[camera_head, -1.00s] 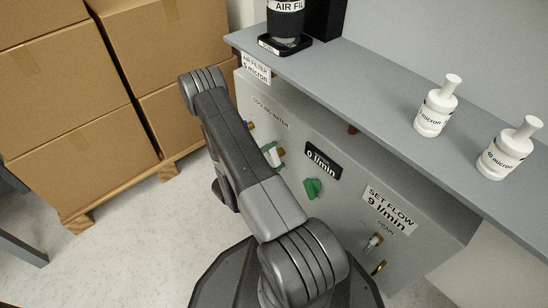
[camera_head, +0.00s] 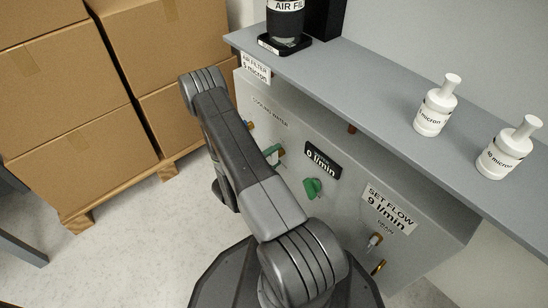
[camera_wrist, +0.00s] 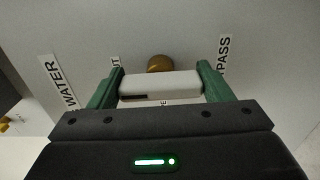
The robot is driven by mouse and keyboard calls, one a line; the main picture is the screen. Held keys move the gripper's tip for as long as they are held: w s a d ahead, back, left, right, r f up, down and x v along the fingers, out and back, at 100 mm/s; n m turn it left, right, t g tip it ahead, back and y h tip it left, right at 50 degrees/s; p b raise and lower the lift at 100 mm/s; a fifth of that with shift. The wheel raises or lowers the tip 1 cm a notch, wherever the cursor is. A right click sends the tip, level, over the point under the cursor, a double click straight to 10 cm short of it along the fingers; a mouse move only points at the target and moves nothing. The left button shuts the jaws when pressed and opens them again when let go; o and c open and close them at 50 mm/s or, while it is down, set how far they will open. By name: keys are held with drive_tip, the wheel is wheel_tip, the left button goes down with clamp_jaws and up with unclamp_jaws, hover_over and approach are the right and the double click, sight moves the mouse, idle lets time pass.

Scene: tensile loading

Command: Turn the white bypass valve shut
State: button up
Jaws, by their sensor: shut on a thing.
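The white bypass valve handle (camera_wrist: 160,86) lies level across the wrist view, in front of its brass stem (camera_wrist: 160,63). My gripper (camera_wrist: 161,78) is shut on it, with one green finger at each end of the handle. A label reading "...PASS" (camera_wrist: 224,55) is on the panel to the right. In the head view my gripper (camera_head: 272,151) is at the cabinet's front face, partly behind my arm. The handle is mostly hidden there.
The grey cabinet front (camera_head: 345,205) carries a green knob (camera_head: 312,187), a display reading 0 l/min (camera_head: 322,160), a "SET FLOW 9 l/min" sign (camera_head: 389,208) and a white-handled drain valve (camera_head: 375,240). White bottles (camera_head: 436,108) stand on the shelf above. Cardboard boxes (camera_head: 65,120) stand left.

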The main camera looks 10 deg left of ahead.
drive_tip(key=o, duration=1)
drive_tip(key=p+v, duration=0.3)
drive_tip(key=v, duration=1.1)
drive_tip(key=shift+p, duration=0.35)
drive_tip(key=shift+w, duration=0.1)
drive_tip(key=b+x, duration=0.3)
drive_tip(key=x, duration=1)
drive_tip(key=shift+w+d+b, duration=0.3)
drive_tip(key=shift+b, duration=0.05)
